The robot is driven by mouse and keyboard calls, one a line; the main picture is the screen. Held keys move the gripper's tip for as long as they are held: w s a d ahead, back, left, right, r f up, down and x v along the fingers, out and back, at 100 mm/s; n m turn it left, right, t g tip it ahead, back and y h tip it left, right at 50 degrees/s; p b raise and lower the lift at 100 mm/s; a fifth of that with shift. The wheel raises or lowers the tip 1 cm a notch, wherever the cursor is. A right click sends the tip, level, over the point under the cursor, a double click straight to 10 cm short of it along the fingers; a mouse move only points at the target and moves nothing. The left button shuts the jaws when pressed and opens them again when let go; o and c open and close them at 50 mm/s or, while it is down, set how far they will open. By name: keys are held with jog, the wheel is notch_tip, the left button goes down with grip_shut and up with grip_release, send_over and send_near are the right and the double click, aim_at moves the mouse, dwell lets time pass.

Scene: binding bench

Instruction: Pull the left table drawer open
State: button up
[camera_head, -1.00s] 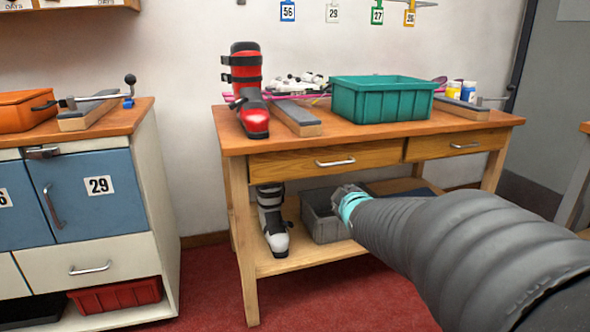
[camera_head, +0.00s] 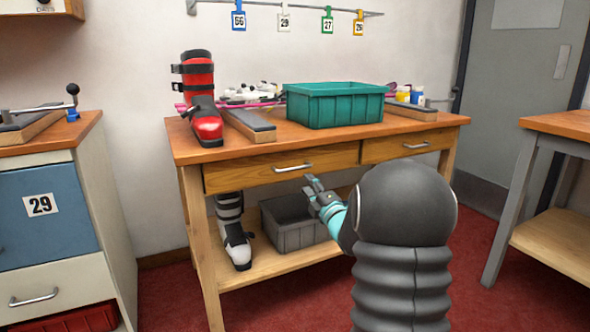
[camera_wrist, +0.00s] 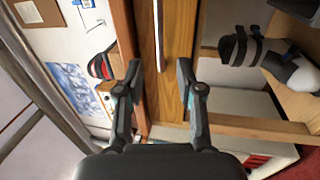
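The left table drawer (camera_head: 235,174) is a wooden front under the bench top, flush and shut, with a silver bar handle (camera_head: 293,168). In the wrist view the drawer front (camera_wrist: 176,45) runs upright in the picture, with its handle (camera_wrist: 158,30) near the top middle. My gripper (camera_head: 314,184) is just below and right of the handle in the head view, apart from it. Its two fingers are spread with nothing between them, and in the wrist view the gripper (camera_wrist: 159,82) lines up below the handle's end. The right drawer (camera_head: 408,146) is also shut.
On the bench top (camera_head: 290,140) stand a red ski boot (camera_head: 203,105) and a green bin (camera_head: 335,106). The lower shelf holds a white-grey boot (camera_head: 233,230) and a grey bin (camera_head: 290,225). A blue-doored cabinet (camera_head: 45,208) stands left, another table (camera_head: 560,235) right.

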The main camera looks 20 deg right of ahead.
aim_at(295, 169)
jog(key=w, duration=0.3)
jog(key=w+r, duration=0.1)
jog(key=w, duration=0.2)
jog(key=w+r+p, duration=0.1)
jog(key=w, duration=0.2)
jog(key=shift+w+a, duration=0.2)
jog(key=shift+w, duration=0.2)
grip_shut()
